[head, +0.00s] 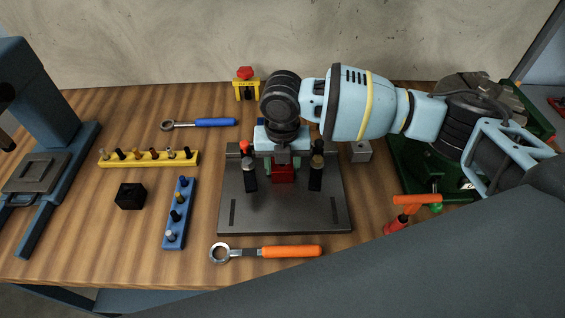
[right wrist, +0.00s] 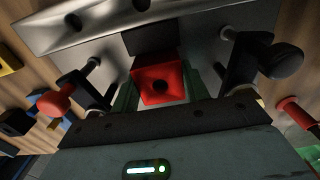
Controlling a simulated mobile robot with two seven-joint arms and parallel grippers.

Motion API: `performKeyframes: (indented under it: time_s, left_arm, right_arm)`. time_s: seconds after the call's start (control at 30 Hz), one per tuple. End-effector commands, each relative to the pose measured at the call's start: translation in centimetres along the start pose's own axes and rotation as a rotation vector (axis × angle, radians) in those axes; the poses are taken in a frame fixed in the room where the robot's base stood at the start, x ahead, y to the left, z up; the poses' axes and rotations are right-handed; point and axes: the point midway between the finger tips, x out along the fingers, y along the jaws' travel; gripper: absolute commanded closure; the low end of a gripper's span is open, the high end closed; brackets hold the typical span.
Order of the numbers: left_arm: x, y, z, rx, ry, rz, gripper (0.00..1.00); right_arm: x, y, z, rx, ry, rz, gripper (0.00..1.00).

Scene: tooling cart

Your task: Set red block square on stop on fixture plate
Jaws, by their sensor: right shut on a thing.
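The red block (head: 283,173) is at the back middle of the grey fixture plate (head: 285,212). My right gripper (head: 283,167) points down over the plate and is shut on the block, with its green fingers on either side. The contact between block and plate is unclear. My left gripper is not in view.
Upright clamps stand close on both sides, the left one (head: 249,175) with a red knob, the right one (head: 316,173) with a dark knob. An orange-handled wrench (head: 290,252) lies in front. A blue peg strip (head: 179,213) and a black cube (head: 130,196) are left.

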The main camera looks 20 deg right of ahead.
Motion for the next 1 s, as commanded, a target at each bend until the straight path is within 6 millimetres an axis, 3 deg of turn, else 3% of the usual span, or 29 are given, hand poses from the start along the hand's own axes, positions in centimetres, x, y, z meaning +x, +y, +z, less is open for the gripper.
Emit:
performKeyframes:
  time_s: [0.37, 0.4, 0.57, 0.77, 0.9, 1.0]
  left_arm:
    - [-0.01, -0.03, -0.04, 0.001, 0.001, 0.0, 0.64]
    - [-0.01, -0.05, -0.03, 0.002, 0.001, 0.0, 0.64]
    - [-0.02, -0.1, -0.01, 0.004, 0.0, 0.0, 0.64]
    - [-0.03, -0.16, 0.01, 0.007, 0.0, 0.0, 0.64]
    - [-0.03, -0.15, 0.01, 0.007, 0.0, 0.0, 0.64]
    - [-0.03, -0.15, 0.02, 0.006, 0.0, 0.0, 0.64]
  right_arm:
    - [-0.02, 0.02, 0.02, 0.0, -0.001, 0.001, 0.84]
    - [-0.02, 0.02, 0.02, 0.0, -0.001, 0.001, 0.51]
    - [0.0, 0.02, 0.01, 0.0, 0.0, 0.001, 0.3]
    - [0.03, 0.01, 0.01, 0.0, 0.0, 0.0, 0.29]
    - [0.08, -0.02, -0.01, 0.001, 0.001, -0.001, 0.11]
    - [0.07, -0.01, -0.01, 0.001, 0.001, -0.001, 0.11]
